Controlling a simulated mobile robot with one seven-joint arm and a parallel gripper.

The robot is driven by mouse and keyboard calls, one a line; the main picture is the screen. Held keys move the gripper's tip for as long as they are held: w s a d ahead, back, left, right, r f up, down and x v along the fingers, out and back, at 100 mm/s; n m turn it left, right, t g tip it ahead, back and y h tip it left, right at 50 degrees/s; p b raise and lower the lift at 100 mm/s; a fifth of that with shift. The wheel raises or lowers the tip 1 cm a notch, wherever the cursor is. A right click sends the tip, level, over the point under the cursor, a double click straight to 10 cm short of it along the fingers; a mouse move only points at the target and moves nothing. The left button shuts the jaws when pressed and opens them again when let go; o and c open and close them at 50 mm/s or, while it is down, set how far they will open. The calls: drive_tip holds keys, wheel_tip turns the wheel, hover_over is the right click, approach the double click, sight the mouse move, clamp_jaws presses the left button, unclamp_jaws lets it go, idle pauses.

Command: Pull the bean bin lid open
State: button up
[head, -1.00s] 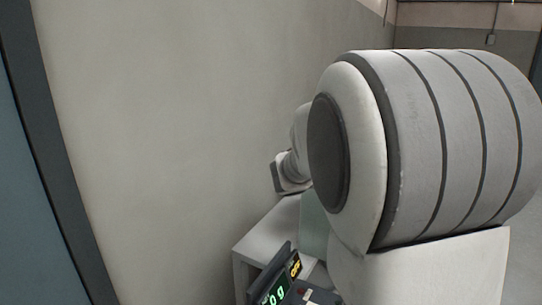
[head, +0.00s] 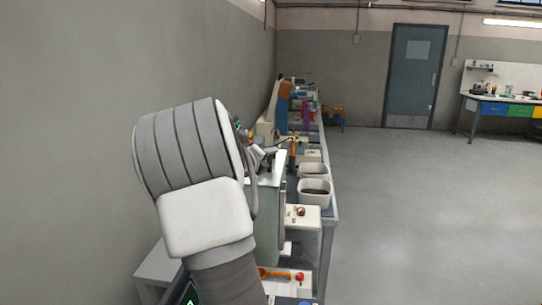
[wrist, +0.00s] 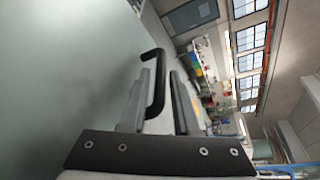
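In the wrist view my gripper (wrist: 165,82) has its two grey fingers apart. A black bar handle (wrist: 157,84) stands in the gap between them, closer to the left finger. A clear gap shows between the bar and the right finger; I cannot tell if the left finger touches it. The handle stands out from a smooth pale grey-green panel (wrist: 60,70), apparently the bean bin lid, which fills the left of that view. In the head view a pale green cabinet (head: 269,215) stands just right of my arm.
A long bench along the wall holds white tubs (head: 314,190), a white box (head: 303,216) and coloured items farther back. A small red knob (head: 299,277) shows low in front. A grey wall (head: 80,110) is close on the left. Open floor (head: 420,210) lies right.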

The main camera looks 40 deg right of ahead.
drive_tip(key=shift+x, duration=1)
clamp_jaws()
idle(0.8)
